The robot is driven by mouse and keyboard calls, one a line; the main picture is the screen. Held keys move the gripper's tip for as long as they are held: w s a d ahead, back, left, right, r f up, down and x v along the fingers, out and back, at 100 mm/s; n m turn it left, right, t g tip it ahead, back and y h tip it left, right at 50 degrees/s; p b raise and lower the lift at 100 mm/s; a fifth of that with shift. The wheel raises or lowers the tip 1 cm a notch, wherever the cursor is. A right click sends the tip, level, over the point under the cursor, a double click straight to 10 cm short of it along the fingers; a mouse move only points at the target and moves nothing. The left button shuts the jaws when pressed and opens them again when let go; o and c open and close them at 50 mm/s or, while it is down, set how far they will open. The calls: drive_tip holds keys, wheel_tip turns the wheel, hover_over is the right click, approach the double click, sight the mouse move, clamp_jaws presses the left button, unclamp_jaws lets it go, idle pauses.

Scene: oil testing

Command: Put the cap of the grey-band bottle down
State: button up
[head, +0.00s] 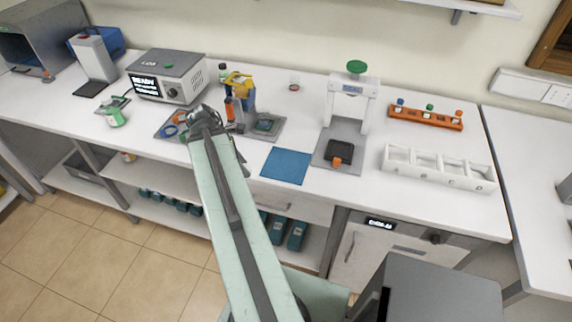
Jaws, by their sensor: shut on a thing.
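My arm reaches up from the bottom of the head view. Its dark end with my gripper (207,120) is over the grey tray (270,133) on the bench. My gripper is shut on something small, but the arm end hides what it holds. I cannot make out the cap itself. No grey band can be read on either bottle at this size.
A yellow and blue device (240,85) stands by the tray. A blue mat (286,165) lies bare to the right. Farther right are a press-like stand (349,104), an orange rack (425,117) and a white divided holder (438,168). A display box (168,75) stands at left.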

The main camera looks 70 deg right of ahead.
drive_tip(key=b, duration=0.1)
hover_over(288, 164)
drive_tip(key=w+a, duration=0.1)
drive_tip(key=w, duration=0.1)
drive_tip(key=shift+s+a+f, duration=0.15)
drive_tip(key=shift+f, duration=0.6)
drive_tip(key=shift+s+d, duration=0.3)
drive_tip(key=shift+d, duration=0.15)
wheel_tip(288, 164, down, 4)
drive_tip(key=b, duration=0.4)
drive_tip(key=shift+a, duration=0.15)
drive_tip(key=shift+r, duration=0.25)
drive_tip(key=shift+f, duration=0.1)
drive_tip(key=o, duration=1.3)
